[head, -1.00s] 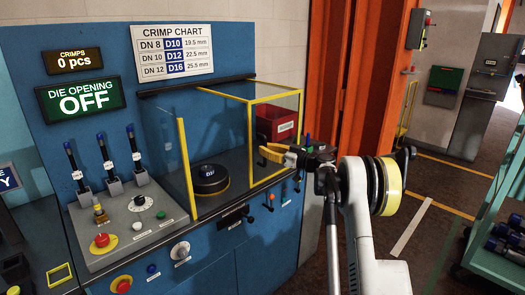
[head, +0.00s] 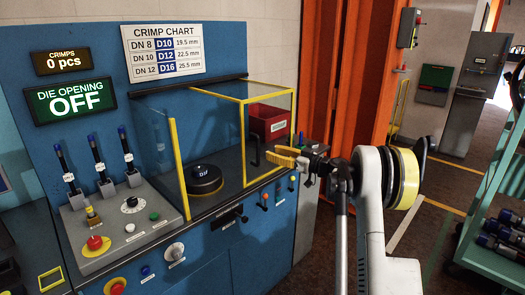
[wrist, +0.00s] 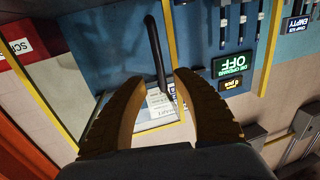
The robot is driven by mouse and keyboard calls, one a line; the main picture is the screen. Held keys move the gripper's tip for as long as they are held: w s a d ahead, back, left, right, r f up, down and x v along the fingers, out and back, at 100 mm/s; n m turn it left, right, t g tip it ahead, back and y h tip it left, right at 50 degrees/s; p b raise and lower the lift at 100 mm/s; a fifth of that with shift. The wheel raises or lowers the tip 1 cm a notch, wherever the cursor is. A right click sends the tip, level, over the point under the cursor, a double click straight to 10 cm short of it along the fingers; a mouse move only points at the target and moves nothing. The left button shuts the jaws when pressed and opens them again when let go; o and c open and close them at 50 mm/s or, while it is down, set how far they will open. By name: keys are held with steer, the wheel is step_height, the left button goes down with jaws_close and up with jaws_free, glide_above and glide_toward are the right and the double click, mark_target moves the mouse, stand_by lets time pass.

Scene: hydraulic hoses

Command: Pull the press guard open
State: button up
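The press guard (head: 177,150) is a clear-panelled box with yellow edges on the blue press, standing around the black die marked D16 (head: 204,180). A dark upright handle bar (head: 256,150) shows at its right front panel. In the wrist view the black handle (wrist: 155,52) runs down toward the gap between my fingertips. My gripper (head: 272,154) has yellow-tan fingers and is just right of the handle in the head view. In the wrist view my gripper (wrist: 160,80) is open and empty, with the handle's lower end about between the tips; contact is not visible.
A red bin (head: 270,122) stands behind the guard's right side. The control panel (head: 125,222) with levers and knobs is at the left. The crimp chart (head: 162,52) hangs above. An orange frame (head: 345,75) and a teal cart (head: 495,185) stand to the right.

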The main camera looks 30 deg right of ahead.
steer(key=v, duration=0.4)
steer(key=shift+s+d, duration=0.2)
steer(key=shift+s, duration=0.1)
steer(key=s+a+r+m+g+h, duration=0.1)
steer(key=s+a+r+g, duration=0.15)
steer(key=s+a, duration=0.65)
steer(key=s+a+r+m+g+h, duration=0.2)
steer(key=s+a+g, duration=0.15)
steer(key=a, duration=1.25)
steer(key=s+a+f+m+g+h, duration=0.1)
steer(key=s+f+h, duration=0.1)
steer(key=s, duration=0.7)
steer(key=s+a+f+m+h, duration=0.1)
steer(key=s+a+f+h, duration=0.1)
steer(key=s, duration=0.7)
steer(key=s+a+f+g+h, duration=0.1)
steer(key=s+a+f, duration=0.1)
steer(key=s, duration=0.7)
steer(key=shift+a+f+m+g+h, duration=0.15)
steer(key=shift+f+m+g+h, duration=0.2)
steer(key=shift+f, duration=0.25)
